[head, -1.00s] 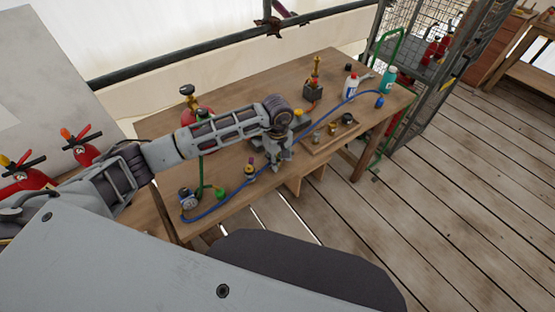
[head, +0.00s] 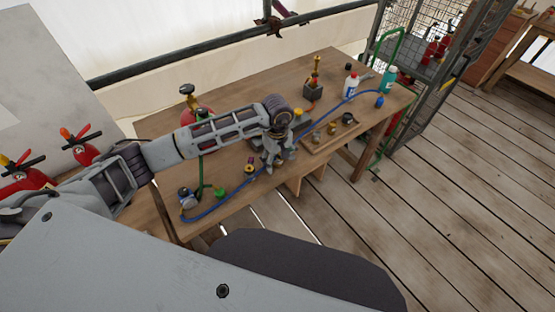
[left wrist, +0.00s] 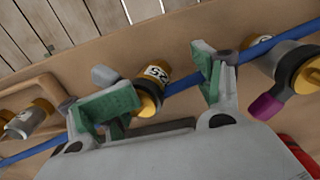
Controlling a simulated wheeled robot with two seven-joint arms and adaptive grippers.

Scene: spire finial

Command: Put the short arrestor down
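A short brass fitting with a white "25" label (left wrist: 157,75), which looks like the short arrestor, is on the wooden table beside the blue hose in the left wrist view. My left gripper (left wrist: 165,90) is open there. Its green-padded fingers are apart on either side of the fitting, and the left finger partly hides it. In the head view my left gripper (head: 275,160) points down low over the table's front part. It hides the fitting there, and I cannot tell whether the pads touch it. My right gripper is in neither view.
A fitting with a purple lever (left wrist: 266,105) is close to the right finger; a wooden tray (head: 310,150) with brass pieces is to the right in the head view. The blue hose (head: 225,208) runs along the table (head: 150,210). Bottles (head: 351,86) stand at the back right.

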